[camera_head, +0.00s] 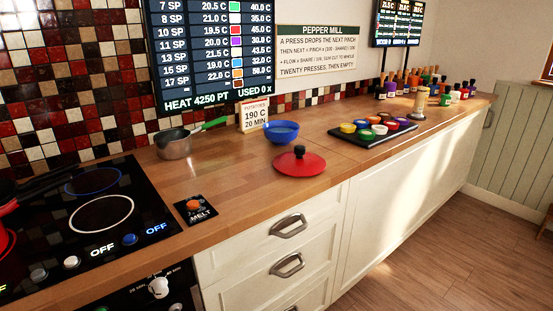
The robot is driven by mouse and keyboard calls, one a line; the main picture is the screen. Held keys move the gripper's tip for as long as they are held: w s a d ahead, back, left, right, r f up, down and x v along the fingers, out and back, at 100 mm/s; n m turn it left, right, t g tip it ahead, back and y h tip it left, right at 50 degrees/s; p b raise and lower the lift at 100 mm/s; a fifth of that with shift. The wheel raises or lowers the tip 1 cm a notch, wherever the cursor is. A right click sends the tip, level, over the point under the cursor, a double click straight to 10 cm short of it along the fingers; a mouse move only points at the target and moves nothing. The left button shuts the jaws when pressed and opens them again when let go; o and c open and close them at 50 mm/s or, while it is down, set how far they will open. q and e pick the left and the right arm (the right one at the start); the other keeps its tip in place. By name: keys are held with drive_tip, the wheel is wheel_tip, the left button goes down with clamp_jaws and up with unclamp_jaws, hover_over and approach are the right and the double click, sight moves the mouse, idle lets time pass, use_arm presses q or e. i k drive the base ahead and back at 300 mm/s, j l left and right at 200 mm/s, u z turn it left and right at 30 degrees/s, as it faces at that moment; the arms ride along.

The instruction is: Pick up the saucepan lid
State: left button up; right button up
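A red round lid (299,165) with a dark knob on top lies flat on the wooden counter (236,175), near its front edge. A small metal saucepan (174,147) with a green handle stands to its left, further back, and looks uncovered. Neither of my grippers shows in the head view.
A black hob (88,240) is at the left, with a red pot (6,240) partly in view. A blue bowl (282,135) stands just behind the lid. A black tray (374,132) of coloured pots lies to the right. Bare counter lies left of the lid.

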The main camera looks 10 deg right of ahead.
sight(299, 162)
drive_tip(key=i+l+u, duration=0.2)
drive_tip(key=l, duration=0.3)
drive_tip(key=l+u, duration=0.15)
drive_tip(key=l, duration=0.35)
drive_tip(key=i+l+u, duration=0.2)
drive_tip(key=l, duration=0.3)
drive_tip(key=l+u, duration=0.1)
drive_tip(key=l, duration=2.2)
